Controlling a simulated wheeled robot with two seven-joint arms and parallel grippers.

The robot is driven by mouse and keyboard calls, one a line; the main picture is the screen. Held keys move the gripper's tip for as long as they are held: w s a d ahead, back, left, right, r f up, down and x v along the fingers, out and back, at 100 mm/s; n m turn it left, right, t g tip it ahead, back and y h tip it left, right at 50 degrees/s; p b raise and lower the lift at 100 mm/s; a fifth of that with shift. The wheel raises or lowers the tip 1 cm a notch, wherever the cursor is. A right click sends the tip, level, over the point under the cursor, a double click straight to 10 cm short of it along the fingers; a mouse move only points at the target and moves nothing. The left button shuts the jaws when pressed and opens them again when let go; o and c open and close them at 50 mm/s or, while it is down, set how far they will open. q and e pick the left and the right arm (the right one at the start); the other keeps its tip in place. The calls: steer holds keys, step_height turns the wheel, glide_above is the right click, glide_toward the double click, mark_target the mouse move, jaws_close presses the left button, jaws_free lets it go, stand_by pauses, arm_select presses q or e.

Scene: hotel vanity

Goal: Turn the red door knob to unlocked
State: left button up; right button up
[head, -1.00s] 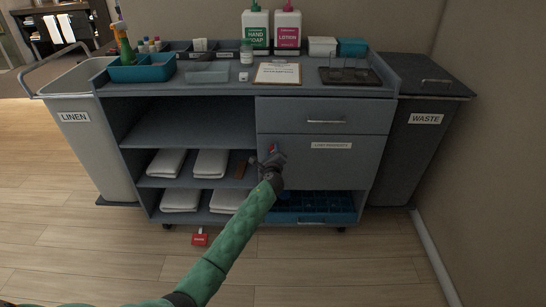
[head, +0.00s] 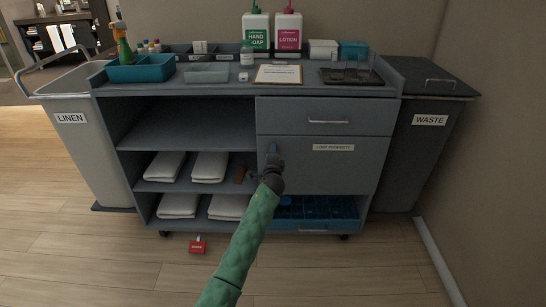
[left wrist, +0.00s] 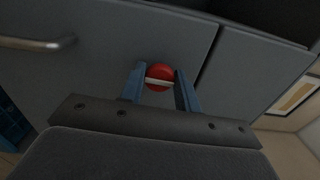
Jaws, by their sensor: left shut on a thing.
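The red door knob (left wrist: 160,72) shows in the left wrist view as a round red disc with a pale bar across it, on a grey door panel. The bar lies almost level in that view, tilted slightly. No lock marking is readable. My right gripper is not in view.
A drawer (head: 328,115) with a bar handle is above the door. Open shelves with folded towels (head: 209,166) are to the left. A blue crate (head: 318,211) is below. A red tag (head: 197,246) lies on the floor. Linen and waste bins flank the cart.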

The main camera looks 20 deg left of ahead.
arm_select(q)
steer(key=shift+n, duration=0.3)
steer(key=o, duration=0.9)
steer(key=shift+o, duration=0.2)
steer(key=shift+s, duration=0.1)
steer(key=v, duration=0.7)
steer(key=shift+s, duration=0.3)
steer(key=shift+d, duration=0.1)
